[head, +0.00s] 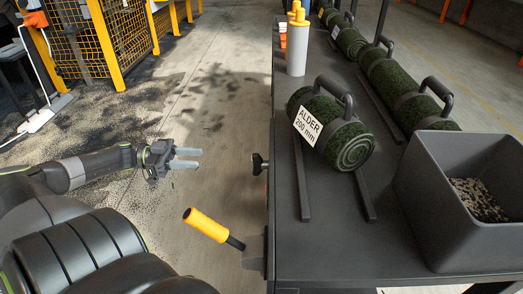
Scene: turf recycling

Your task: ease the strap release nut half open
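A small dark wing-shaped nut (258,164) sticks out from the left side of the dark table, and looks like the strap release nut. How far it is turned cannot be told. My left gripper (190,158) is to the left of the nut, over the floor, pointing at it across a clear gap. Its two grey fingers are apart with nothing between them. My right gripper is not in view.
A yellow-handled lever (207,225) juts from the table's side, below the nut. On the table (318,245) are a turf roll labelled ALDER 200 mm (352,152), more rolls (392,82), a grey cylinder (297,50) and a grey bin (440,165) holding loose granules.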

